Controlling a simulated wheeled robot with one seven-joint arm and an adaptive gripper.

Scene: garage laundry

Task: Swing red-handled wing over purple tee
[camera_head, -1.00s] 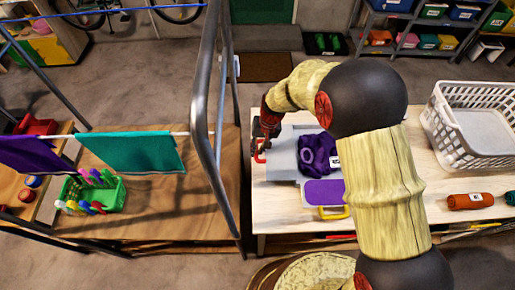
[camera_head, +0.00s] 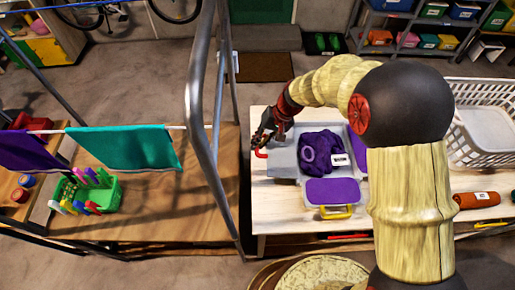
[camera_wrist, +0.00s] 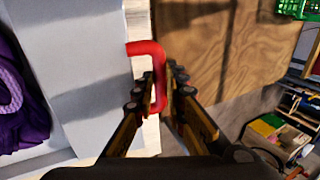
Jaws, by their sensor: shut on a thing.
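The purple tee (camera_head: 322,150) lies bunched on the grey folding board, with a white label on it. The board's left wing (camera_head: 283,161) looks flat beside the tee and carries the red handle (camera_head: 260,154) at its outer left edge. My gripper (camera_head: 265,140) is at that handle. In the wrist view, the red handle (camera_wrist: 157,75) stands between the fingers of my gripper (camera_wrist: 160,98), which are shut on it. The grey wing (camera_wrist: 85,60) and the tee (camera_wrist: 18,105) are to its left. My arm hides part of the board's right side.
A purple front panel (camera_head: 332,191) has a yellow handle (camera_head: 337,212). A white basket (camera_head: 485,140) and an orange roll (camera_head: 477,200) are at right on the table (camera_head: 285,215). A metal rack post (camera_head: 203,120) stands close left of the table, with hanging cloths beyond.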

